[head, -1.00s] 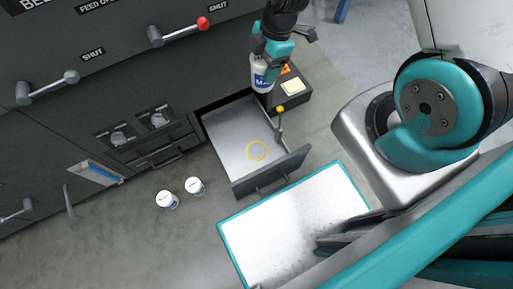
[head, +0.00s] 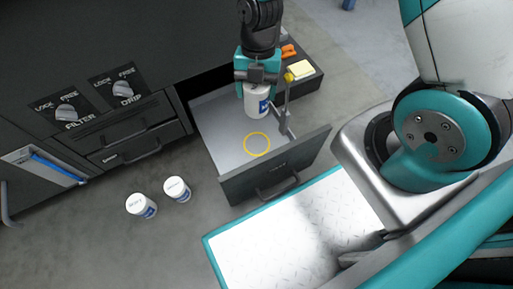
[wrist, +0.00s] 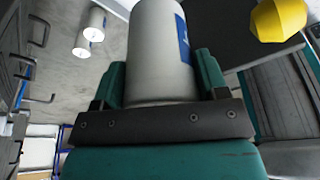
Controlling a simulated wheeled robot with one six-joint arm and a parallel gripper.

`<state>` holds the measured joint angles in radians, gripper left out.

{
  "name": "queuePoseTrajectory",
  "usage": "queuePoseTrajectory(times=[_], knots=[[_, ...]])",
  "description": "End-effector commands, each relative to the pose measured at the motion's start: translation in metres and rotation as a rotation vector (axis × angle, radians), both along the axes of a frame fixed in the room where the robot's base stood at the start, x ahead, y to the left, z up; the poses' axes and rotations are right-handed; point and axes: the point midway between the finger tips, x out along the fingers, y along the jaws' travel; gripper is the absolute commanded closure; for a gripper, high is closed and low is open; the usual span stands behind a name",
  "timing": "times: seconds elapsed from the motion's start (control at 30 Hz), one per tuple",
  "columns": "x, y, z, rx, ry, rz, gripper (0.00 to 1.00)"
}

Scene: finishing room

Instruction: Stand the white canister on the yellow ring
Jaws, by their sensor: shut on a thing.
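The white canister (head: 257,103) has a blue label and hangs upright in my gripper (head: 257,82), which is shut on it. In the wrist view the canister (wrist: 160,50) stands between the teal fingers. The yellow ring (head: 257,133) is a thin outline on the grey floor of an open drawer (head: 222,140). The canister is over the drawer, just behind the ring in the head view. Whether its base touches the drawer floor I cannot tell.
A lever (head: 284,115) stands close right of the canister. Two other white canisters, (head: 141,206) and (head: 177,189), stand on the floor to the left. A silver plate (head: 290,235) lies in front.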

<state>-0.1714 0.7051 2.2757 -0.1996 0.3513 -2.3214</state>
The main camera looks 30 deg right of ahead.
Motion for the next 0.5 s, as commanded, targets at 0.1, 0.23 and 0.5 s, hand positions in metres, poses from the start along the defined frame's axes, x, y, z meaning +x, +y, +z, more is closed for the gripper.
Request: queuePoseTrajectory(times=[0.1,0.23,0.5], knots=[[0.0,0.0,-0.019,0.0,0.001,0.014,0.66],[-0.001,0.0,-0.054,0.0,0.004,0.013,0.66],[-0.001,0.0,-0.13,0.0,0.002,0.012,0.66]])
